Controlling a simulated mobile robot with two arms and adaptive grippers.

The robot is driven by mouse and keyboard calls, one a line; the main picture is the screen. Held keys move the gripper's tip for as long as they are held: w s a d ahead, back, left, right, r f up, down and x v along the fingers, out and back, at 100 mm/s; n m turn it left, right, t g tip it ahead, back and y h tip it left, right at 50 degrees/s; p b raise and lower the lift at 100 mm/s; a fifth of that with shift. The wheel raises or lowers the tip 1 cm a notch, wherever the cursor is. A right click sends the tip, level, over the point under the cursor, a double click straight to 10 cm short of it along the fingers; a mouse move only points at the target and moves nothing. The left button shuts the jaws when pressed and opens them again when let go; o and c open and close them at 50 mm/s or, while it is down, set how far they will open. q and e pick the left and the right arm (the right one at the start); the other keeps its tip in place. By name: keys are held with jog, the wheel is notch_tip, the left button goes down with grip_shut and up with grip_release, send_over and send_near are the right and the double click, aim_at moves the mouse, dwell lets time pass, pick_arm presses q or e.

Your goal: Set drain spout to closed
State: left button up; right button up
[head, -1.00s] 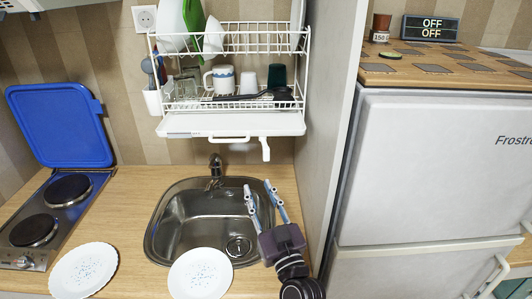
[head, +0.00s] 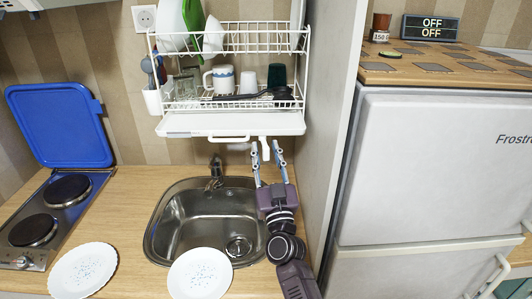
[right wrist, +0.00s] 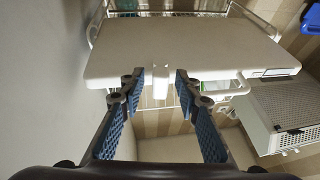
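The white drain spout (head: 264,146) hangs from the front underside of the white drip tray (head: 230,124) below the dish rack. It also shows in the right wrist view (right wrist: 161,80), pointing down from the tray edge. My right gripper (head: 267,152) is open, with its fingers pointing up just below the tray. In the right wrist view its fingertips (right wrist: 158,88) stand on either side of the spout, with visible gaps. I cannot tell whether they are level with it in depth. My left gripper is not in view.
The dish rack (head: 230,98) holds plates and cups. A grey cabinet side (head: 335,130) stands close right of my right arm. A metal sink (head: 205,215) with a faucet (head: 215,166) lies below. A white handle-like bar (head: 228,139) is left of the spout.

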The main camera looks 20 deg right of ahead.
grip_shut()
jog(key=n+y+b, duration=0.1)
jog(key=y, duration=0.1)
jog(key=d+n+y+b, duration=0.1)
jog(key=y+b, duration=0.1)
jog(key=shift+d+f, duration=0.15)
jog(key=shift+d+n+y+b, duration=0.1)
jog(key=shift+n+y+b, duration=0.4)
jog(key=shift+y, duration=0.5)
jog(key=shift+r, duration=0.2)
